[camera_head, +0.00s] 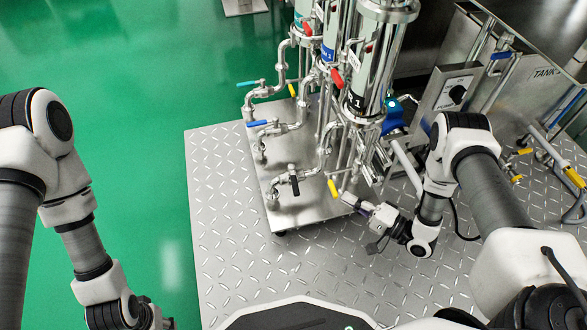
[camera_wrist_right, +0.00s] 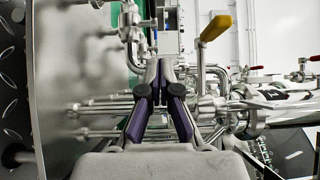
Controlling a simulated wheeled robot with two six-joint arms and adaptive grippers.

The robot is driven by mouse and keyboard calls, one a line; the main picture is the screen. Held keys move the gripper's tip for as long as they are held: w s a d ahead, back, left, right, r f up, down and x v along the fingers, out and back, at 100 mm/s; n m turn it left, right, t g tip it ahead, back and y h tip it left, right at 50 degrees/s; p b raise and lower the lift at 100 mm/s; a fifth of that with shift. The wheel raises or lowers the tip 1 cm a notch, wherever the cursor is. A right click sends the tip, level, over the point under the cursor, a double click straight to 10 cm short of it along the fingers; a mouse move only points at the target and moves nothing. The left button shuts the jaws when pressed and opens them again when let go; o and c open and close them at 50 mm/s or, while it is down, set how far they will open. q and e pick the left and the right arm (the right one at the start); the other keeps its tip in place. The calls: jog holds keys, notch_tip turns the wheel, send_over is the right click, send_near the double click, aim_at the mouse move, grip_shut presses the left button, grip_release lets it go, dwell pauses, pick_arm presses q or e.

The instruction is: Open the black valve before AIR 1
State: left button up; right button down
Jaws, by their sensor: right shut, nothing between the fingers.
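The black valve (camera_head: 294,184) sits on a pipe low on the front of the skid, its dark handle pointing down toward the plate. The cylinder labelled with a partly hidden "R 1" (camera_head: 357,103), which looks like AIR 1, stands behind and to its right. My right gripper (camera_head: 347,198) is right of the black valve, apart from it, close to a yellow handle. In the wrist view its purple-padded fingers (camera_wrist_right: 159,68) are shut and empty. I cannot pick out the black valve in the wrist view. My left arm is at the left; its gripper is cut off below the frame.
A yellow handle (camera_head: 332,189) stands just beside my right gripper; a yellow handle also shows in the wrist view (camera_wrist_right: 214,28). Blue (camera_head: 257,123), teal (camera_head: 251,83) and red (camera_head: 337,78) handles are farther back. Pipes crowd the skid. Bare tread plate (camera_head: 235,270) lies in front.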

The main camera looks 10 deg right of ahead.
jog(key=s, duration=0.1)
jog(key=b, duration=0.5)
send_near(294, 181)
jog(key=w, duration=0.4)
pick_arm(q)
jog(key=shift+f+b, duration=0.7)
jog(key=shift+f, duration=2)
pick_arm(e)
jog(key=shift+a+m+h, duration=0.3)
jog(key=shift+a+h, duration=0.1)
jog(key=shift+a, duration=1.2)
pick_arm(q)
jog(key=shift+f, duration=0.15)
pick_arm(e)
jog(key=shift+w+a, duration=0.15)
